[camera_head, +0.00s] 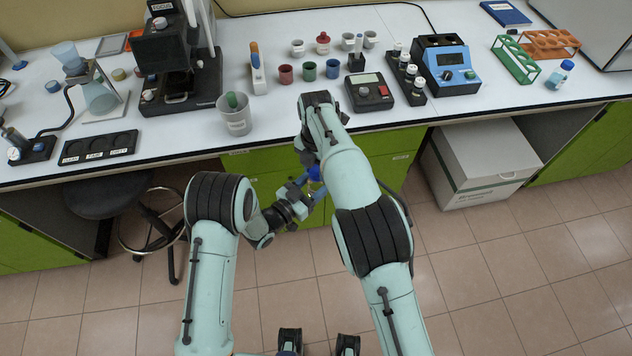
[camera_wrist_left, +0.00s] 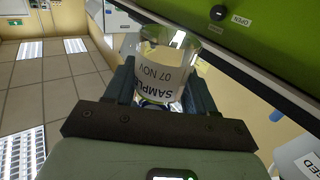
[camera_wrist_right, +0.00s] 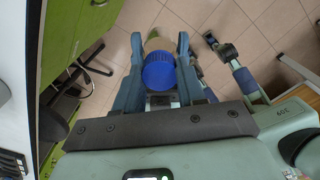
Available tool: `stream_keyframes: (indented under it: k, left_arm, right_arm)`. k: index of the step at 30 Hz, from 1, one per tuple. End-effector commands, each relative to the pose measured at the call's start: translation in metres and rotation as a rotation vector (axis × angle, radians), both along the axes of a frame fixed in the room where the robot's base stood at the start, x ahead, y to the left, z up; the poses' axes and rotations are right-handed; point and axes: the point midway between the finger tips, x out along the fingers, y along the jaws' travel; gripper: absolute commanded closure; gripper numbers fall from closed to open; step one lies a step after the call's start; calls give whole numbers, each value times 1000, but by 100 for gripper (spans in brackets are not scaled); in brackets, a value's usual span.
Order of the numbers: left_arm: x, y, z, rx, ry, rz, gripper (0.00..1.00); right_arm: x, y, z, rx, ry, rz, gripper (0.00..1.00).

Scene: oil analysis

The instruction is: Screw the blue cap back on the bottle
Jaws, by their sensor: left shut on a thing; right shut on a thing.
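The clear sample bottle (camera_wrist_left: 165,68) with a white label and pale yellow contents is held between the fingers of my left gripper (camera_wrist_left: 160,90). The blue cap (camera_wrist_right: 159,72) is between the fingers of my right gripper (camera_wrist_right: 160,48). In the right wrist view, part of the bottle (camera_wrist_right: 157,43) shows just beyond the cap, roughly in line with it. I cannot tell whether the cap is seated on the bottle's neck.
The white bench (camera_head: 440,110) above the green cabinets holds a microscope (camera_head: 178,55), a beaker (camera_head: 235,118), a blue device (camera_head: 445,65) and tube racks (camera_head: 515,58). Another bottle (camera_head: 560,75) stands at right. A stool (camera_head: 110,195) and white box (camera_head: 482,160) stand below.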

Motion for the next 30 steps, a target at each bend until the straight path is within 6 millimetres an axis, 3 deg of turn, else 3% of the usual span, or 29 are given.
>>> stream_keyframes:
  k: [4,8,30]
  left_arm:
    - [0,0,1,-1,-2,0,100]
    - [0,0,1,-1,-2,0,100]
    - [0,0,1,-1,-1,-1,100]
  right_arm:
    - [0,0,0,0,0,-70,97]
    - [0,0,0,2,0,-286,97]
    - [0,0,-1,1,0,-1928,97]
